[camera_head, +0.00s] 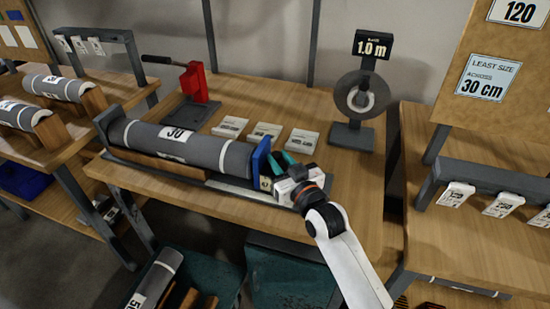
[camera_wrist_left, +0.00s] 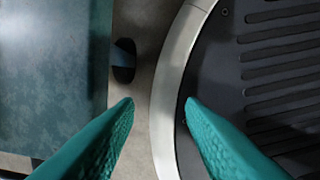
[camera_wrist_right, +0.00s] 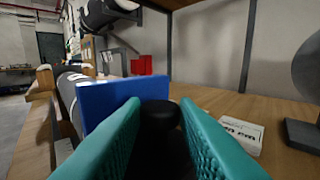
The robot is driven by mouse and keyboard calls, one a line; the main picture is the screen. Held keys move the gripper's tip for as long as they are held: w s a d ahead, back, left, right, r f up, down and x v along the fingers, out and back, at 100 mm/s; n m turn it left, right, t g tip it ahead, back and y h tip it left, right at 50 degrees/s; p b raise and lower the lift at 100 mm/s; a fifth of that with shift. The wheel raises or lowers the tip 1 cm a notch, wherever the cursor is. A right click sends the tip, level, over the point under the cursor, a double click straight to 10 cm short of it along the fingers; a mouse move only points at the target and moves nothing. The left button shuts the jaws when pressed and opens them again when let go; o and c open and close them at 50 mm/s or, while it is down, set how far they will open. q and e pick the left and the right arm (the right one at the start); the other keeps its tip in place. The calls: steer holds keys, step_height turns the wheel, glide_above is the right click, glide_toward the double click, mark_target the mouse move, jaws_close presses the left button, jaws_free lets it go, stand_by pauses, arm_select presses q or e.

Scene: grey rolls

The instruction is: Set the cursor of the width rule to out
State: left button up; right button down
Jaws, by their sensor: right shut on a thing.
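The grey roll (camera_head: 205,152), labelled 30, lies on the width rule (camera_head: 232,187) at the front of the middle table. The blue cursor (camera_head: 261,158) stands upright at the roll's right end; I cannot tell whether they touch. My right gripper (camera_head: 279,168) is shut on the cursor's black knob, which shows between the teal fingers in the right wrist view (camera_wrist_right: 160,114). The blue plate (camera_wrist_right: 105,98) is just beyond the left finger there. My left gripper (camera_wrist_left: 158,102) is open and empty, low over the floor. The rule's markings are too small to read.
A red block (camera_head: 194,83) with a black handle stands behind the roll. Several white cards (camera_head: 265,133) lie behind the cursor. A stand reading 1.0 m (camera_head: 372,46) is at the back right. A sign (camera_head: 487,78) reads least size across 30 cm. Teal bins (camera_head: 290,278) are below.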

steer(key=d, duration=0.2)
steer(key=s+d+p, duration=0.1)
steer(key=d, duration=0.2)
steer(key=s+d+p, duration=0.1)
steer(key=d, duration=0.1)
steer(key=shift+s+d, duration=0.25)
steer(key=shift+d, duration=0.05)
steer(key=c, duration=1.5)
jaws_free()
steer(key=shift+o, duration=0.2)
steer(key=v, duration=1.2)
steer(key=shift+b, duration=0.35)
steer(key=shift+f, duration=0.1)
